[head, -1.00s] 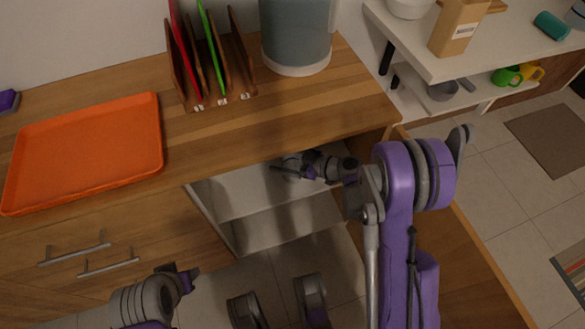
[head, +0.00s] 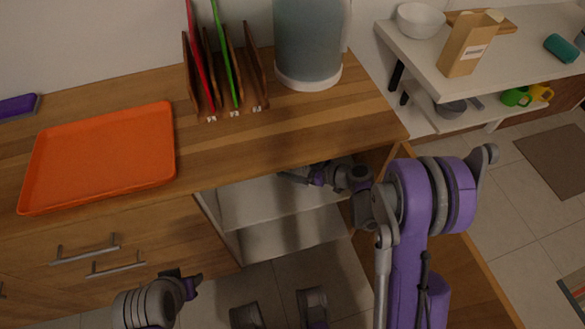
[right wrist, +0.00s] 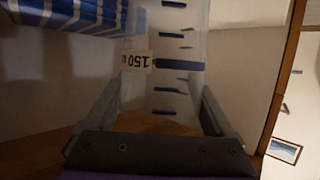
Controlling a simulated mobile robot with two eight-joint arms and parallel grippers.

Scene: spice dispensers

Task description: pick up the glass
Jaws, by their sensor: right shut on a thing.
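The glass (right wrist: 180,65) is clear, with dark level marks, a blue band and a label reading 150. In the right wrist view it stands between the two fingers of my right gripper (right wrist: 160,95), which is shut on it. In the head view my right gripper (head: 292,177) reaches into the open cabinet under the counter; the glass cannot be made out there. My left gripper (head: 190,284) hangs low in front of the drawers, away from the glass, and its fingers are too small to read.
The open cabinet (head: 285,228) has pale inner walls, and a blue-and-white striped item (right wrist: 75,14) is close beside the glass. On the wooden counter (head: 100,100) are an orange tray (head: 100,155), a rack (head: 250,80) and a large container (head: 308,40). An open wooden door (head: 470,285) is at right.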

